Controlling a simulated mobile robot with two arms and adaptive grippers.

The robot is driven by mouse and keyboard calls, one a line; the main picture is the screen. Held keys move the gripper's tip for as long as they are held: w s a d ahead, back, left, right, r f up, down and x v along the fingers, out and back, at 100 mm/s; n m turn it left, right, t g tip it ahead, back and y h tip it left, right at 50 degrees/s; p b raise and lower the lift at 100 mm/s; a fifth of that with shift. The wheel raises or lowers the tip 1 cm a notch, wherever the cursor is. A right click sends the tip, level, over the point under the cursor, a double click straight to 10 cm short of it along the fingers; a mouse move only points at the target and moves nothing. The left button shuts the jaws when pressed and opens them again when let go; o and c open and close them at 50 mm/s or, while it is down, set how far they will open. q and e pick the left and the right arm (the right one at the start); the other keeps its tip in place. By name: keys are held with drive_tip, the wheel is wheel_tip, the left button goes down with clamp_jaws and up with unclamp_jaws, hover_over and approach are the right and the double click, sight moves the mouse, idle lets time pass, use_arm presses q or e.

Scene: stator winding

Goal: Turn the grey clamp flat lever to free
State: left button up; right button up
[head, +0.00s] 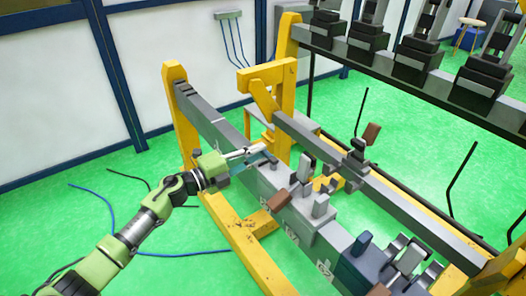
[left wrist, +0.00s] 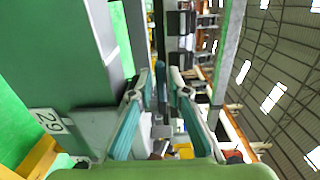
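My left gripper (head: 262,154) reaches in from the left above the grey beam of the yellow-legged frame. In the left wrist view its teal-padded fingers (left wrist: 160,82) stand apart, with a narrow blue-grey upright piece (left wrist: 161,88) showing between the tips; I cannot tell whether this is the clamp lever or whether it is touched. In the head view a grey flat lever (head: 306,168) stands up on the beam just right of the gripper. Another grey lever (head: 320,205) stands on a grey block nearer to me. My right gripper is not in view.
A brown-ended lever (head: 279,200) and a dark blue clamp (head: 362,243) sit along the beam. A second brown-ended lever (head: 371,134) rises from the rear rail. A number plate 29 (left wrist: 50,122) shows beside the fingers. Yellow posts (head: 182,125) flank the beam; the green floor is mostly clear.

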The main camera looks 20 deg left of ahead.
use_arm(q)
drive_tip(key=shift+w+d, duration=0.4)
drive_tip(key=shift+w, duration=0.15)
drive_tip(key=shift+w+d, duration=0.35)
drive_tip(key=shift+w, duration=0.1)
clamp_jaws()
